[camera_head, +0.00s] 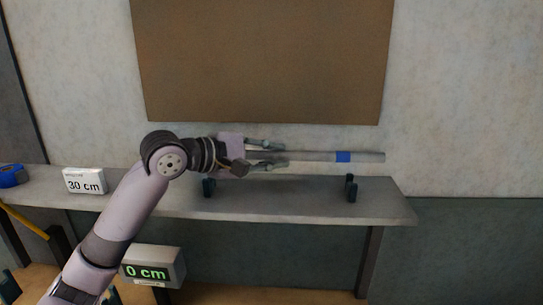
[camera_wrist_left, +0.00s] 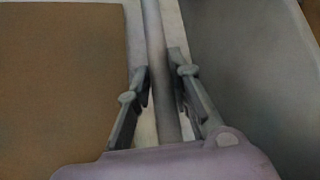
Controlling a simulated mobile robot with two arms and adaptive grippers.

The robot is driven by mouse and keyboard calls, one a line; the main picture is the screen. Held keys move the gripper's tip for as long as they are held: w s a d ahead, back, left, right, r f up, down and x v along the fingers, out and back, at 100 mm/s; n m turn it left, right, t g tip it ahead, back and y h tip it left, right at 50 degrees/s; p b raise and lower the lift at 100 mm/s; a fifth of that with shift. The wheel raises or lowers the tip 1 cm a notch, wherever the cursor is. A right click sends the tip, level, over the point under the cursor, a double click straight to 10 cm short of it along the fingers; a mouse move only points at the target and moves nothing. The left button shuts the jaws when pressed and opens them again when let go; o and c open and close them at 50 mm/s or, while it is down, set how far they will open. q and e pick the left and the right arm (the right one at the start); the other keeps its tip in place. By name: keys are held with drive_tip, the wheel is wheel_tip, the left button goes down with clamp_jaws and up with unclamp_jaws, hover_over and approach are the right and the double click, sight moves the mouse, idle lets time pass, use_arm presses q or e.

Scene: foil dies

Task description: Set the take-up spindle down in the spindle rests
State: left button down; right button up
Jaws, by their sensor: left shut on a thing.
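The take-up spindle (camera_head: 315,156) is a long grey rod with a blue band (camera_head: 343,157) toward its right end. My left gripper (camera_head: 282,155) is shut on it and holds it roughly level, with the rod reaching out to the right. In the left wrist view, the rod (camera_wrist_left: 156,40) runs between the two fingers of the gripper (camera_wrist_left: 160,78). The spindle rests are dark upright posts on the shelf, a left one (camera_head: 208,187) and a right one (camera_head: 351,189). The rod appears above the rests, apart from them. My right gripper is not in view.
The grey shelf (camera_head: 280,204) runs along the wall under a brown board (camera_head: 262,60). A white "30 cm" sign (camera_head: 84,181) and a blue object (camera_head: 11,175) stand at its left. A "0 cm" display (camera_head: 152,268) is below the shelf. The shelf between the rests looks clear.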

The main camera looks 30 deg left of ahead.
use_arm(q)
drive_tip(key=shift+s+a+f+b, duration=0.1)
drive_tip(key=shift+s+f+b, duration=0.1)
drive_tip(key=shift+f+b, duration=0.8)
drive_tip(key=shift+f, duration=0.65)
drive_tip(key=shift+f+b, duration=0.35)
drive_tip(key=shift+f, duration=0.45)
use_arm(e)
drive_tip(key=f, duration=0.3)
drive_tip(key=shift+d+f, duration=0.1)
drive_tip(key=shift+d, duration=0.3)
use_arm(q)
drive_tip(key=c, duration=1.4)
unclamp_jaws()
drive_tip(key=shift+o, duration=0.2)
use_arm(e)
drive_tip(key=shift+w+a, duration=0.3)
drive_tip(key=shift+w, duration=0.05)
use_arm(q)
drive_tip(key=shift+f, duration=0.15)
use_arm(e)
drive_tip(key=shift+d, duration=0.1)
use_arm(q)
drive_tip(key=shift+s, duration=0.1)
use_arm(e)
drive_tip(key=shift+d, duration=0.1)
